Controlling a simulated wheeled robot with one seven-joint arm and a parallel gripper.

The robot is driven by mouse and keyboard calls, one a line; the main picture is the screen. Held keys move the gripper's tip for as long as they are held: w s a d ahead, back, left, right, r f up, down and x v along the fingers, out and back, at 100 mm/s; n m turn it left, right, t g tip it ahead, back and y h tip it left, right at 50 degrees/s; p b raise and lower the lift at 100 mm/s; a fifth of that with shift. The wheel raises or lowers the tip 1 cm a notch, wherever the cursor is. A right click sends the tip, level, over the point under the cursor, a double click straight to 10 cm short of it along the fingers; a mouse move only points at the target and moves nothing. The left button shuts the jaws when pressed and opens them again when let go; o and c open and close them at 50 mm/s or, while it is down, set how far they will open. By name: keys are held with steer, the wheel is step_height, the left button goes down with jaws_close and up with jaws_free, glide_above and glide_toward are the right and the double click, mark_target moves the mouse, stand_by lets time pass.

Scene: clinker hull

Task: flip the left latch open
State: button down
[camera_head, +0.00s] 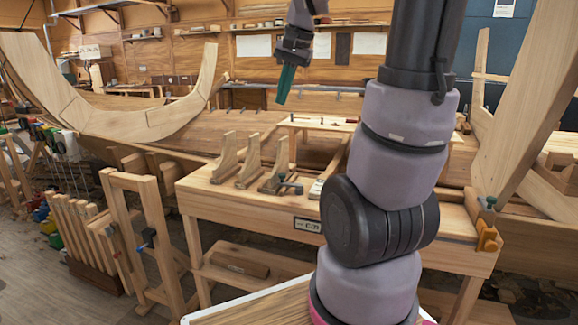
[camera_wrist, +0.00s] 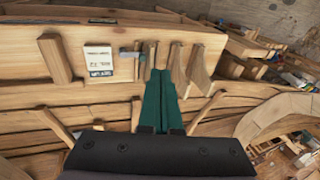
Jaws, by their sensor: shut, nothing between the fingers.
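My gripper (camera_head: 283,99) hangs in the air above the back of the wooden workbench (camera_head: 205,196) in the head view. Its green fingers point down and are together, with nothing held. In the wrist view the fingers of my gripper (camera_wrist: 158,74) reach up the middle. A small white and dark labelled panel (camera_wrist: 98,62) lies on the bench left of the fingertips, apart from them. I cannot make out the left latch for certain in either view. Part of the bench top is hidden behind my arm in the head view.
Several upright curved wooden brackets (camera_head: 249,163) stand on the bench, with a small metal clamp (camera_head: 290,186) beside them. A wooden sawhorse frame (camera_head: 140,220) stands left of the bench. A large curved hull frame (camera_head: 130,122) rises behind. The air around my gripper looks clear.

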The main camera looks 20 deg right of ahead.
steer(key=w+d+f+m+g, duration=0.4)
steer(key=w+d+f+m, duration=0.1)
steer(key=w+d+f, duration=0.7)
steer(key=shift+w+d+f+m+y, duration=0.3)
steer(key=shift+w+d+f+m, duration=0.1)
steer(key=shift+f, duration=0.4)
steer(key=x, duration=1)
steer(key=shift+s+a+f, duration=0.1)
steer(key=shift+s, duration=0.1)
steer(key=a, duration=0.2)
steer(key=shift+s+a, duration=0.3)
steer(key=shift+s, duration=0.1)
steer(key=shift+s+a+f, duration=0.15)
steer(key=shift+a+f, duration=0.05)
steer(key=shift+a, duration=0.35)
